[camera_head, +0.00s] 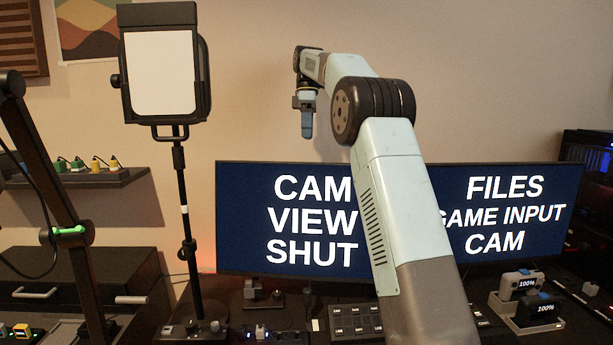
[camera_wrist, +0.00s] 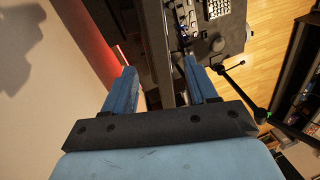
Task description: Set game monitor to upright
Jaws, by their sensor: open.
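Dark blue screens with white text stand behind the desk in the head view. The left part (camera_head: 245,215) reads "CAM VIEW SHUT" and the right part (camera_head: 555,220) reads "FILES GAME INPUT CAM". My arm hides the middle, so I cannot tell whether this is one wide monitor or two, or which is the game monitor. My gripper (camera_head: 307,115) is above the left screen, apart from it. In the wrist view, the two blue fingers of my gripper (camera_wrist: 160,70) are spread, with nothing held between them. No screen face is clear there.
A light panel (camera_head: 162,75) on a stand rises left of the screens. A black jointed arm (camera_head: 65,200) stands farther left. A shelf (camera_head: 95,177) is on the wall.

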